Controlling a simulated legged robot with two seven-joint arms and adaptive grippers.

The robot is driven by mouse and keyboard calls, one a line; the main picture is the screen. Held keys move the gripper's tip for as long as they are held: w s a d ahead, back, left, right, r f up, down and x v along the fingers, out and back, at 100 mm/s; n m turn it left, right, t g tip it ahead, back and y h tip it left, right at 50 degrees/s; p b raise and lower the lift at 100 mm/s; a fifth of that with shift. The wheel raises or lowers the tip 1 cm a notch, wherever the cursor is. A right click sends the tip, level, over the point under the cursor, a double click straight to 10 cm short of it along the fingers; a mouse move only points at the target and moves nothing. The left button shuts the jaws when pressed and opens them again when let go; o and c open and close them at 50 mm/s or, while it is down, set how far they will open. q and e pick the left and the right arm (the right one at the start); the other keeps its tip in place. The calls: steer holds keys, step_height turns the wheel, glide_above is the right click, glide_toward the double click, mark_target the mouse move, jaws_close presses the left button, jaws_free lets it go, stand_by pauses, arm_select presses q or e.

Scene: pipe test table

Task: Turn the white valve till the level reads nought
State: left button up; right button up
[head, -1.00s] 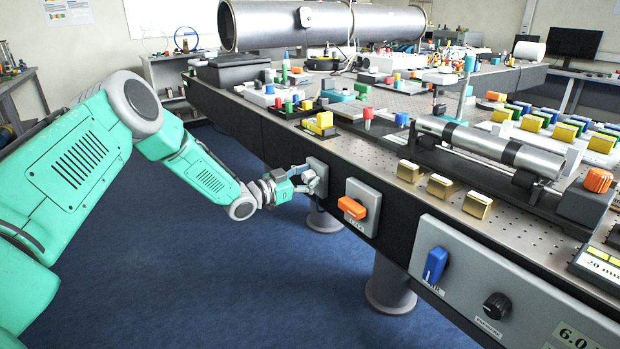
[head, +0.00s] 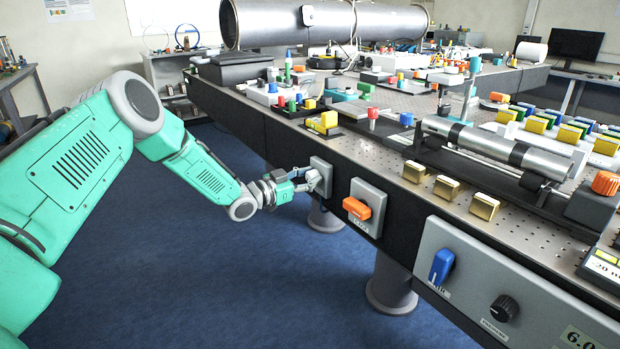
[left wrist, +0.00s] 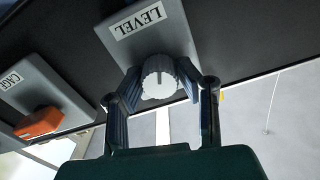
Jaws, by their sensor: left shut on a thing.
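The white valve (head: 314,178) is on a grey plate (head: 323,164) on the table's dark front side. In the left wrist view the white valve (left wrist: 158,84) is a round ribbed knob with a raised bar, and its plate (left wrist: 172,38) is labelled LEVEL. My left gripper (head: 307,182) reaches it from the left. In the left wrist view the left gripper (left wrist: 161,75) has a finger on each side of the knob and is shut on it. A readout (head: 602,262) at the right edge seems to show about 20 mm; its sign is unclear. My right gripper is not in view.
An orange handle (head: 357,208) on its own plate is just right of the valve; it also shows in the left wrist view (left wrist: 39,123). A blue handle (head: 441,267) and a black knob (head: 503,308) are further right. Open floor (head: 220,290) lies below my left arm.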

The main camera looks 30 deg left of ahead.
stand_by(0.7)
arm_select(q)
steer(key=o, duration=1.1)
steer(key=shift+w+a+f, duration=0.1)
steer(key=shift+f, duration=0.05)
steer(key=v, duration=1.2)
steer(key=shift+f, duration=0.1)
